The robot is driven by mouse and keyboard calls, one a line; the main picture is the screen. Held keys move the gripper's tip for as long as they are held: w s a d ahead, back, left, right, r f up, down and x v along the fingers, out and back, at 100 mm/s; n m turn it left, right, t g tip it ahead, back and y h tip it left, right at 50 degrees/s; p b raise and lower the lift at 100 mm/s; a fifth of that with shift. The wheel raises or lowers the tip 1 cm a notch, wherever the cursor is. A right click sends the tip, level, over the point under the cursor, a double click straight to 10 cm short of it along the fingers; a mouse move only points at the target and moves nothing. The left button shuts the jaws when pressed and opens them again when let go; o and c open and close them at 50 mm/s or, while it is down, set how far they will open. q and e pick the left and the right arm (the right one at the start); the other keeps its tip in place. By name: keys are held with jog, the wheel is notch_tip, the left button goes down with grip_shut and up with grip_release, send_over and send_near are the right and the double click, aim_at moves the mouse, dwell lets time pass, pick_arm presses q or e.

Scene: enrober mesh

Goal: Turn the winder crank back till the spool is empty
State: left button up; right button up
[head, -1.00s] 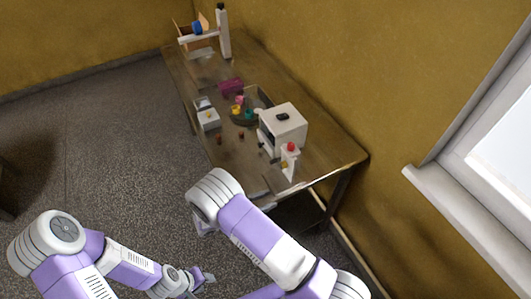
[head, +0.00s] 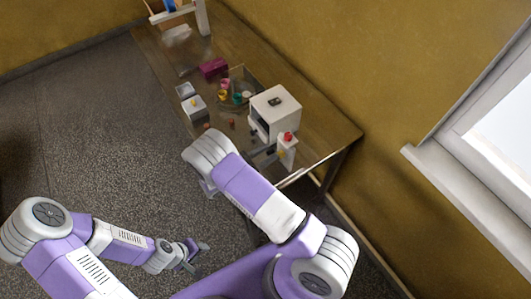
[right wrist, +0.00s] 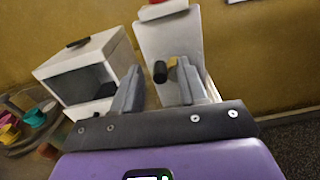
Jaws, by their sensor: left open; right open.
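A white post with a red top (head: 287,147) stands at the table's near end; I take it for the winder. In the right wrist view it is a pale upright panel (right wrist: 168,38) bearing a black knob (right wrist: 160,72) and a small tan piece beside it. I cannot tell which part is the crank, and no spool is clear. My right gripper (right wrist: 158,80) is open, its fingers either side of the knob in the picture; contact is not visible. My arm largely hides it in the head view. My left gripper (head: 197,256) is open and empty, low over the floor, away from the table.
A white box machine (head: 276,110) with a dark opening stands just beside the post. Behind are colourful small items (head: 235,95), a magenta block (head: 213,68) and a white box (head: 194,106). A white stand (head: 201,18) is at the far end. The wall runs along the right.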

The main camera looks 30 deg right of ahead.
jog(key=shift+d, duration=0.15)
grip_shut()
dwell(0.4)
